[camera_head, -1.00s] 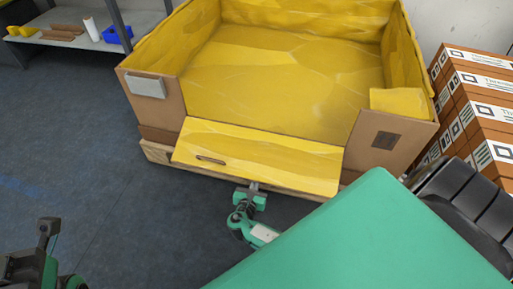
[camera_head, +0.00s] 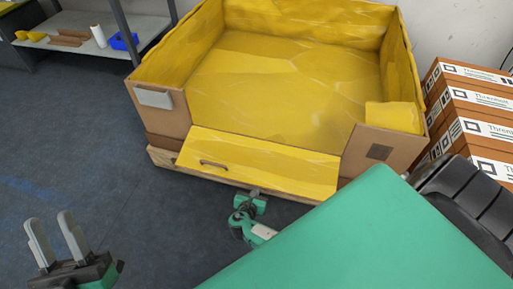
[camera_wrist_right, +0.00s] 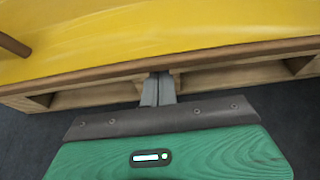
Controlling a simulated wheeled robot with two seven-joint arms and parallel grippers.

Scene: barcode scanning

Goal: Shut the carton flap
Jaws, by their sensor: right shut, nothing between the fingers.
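The large carton (camera_head: 165,118) is brown outside and yellow inside, and looks empty. Its front flap (camera_head: 265,160) is folded down and outward, yellow side up, with a dark handle-like slot at its left. The flap fills the upper part of the right wrist view (camera_wrist_right: 180,35). My right gripper (camera_head: 254,192) is shut and empty at the flap's outer edge, near its middle. In the right wrist view its fingertips (camera_wrist_right: 158,76) meet or nearly meet that edge; contact is unclear. My left gripper (camera_head: 50,216) is open and empty at lower left, away from the carton.
The carton stands on a wooden pallet (camera_head: 163,157). Stacked printed boxes (camera_head: 470,110) stand close at the right. A shelf (camera_head: 70,22) with small items is at the upper left. The dark floor (camera_head: 90,135) left of the carton is clear.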

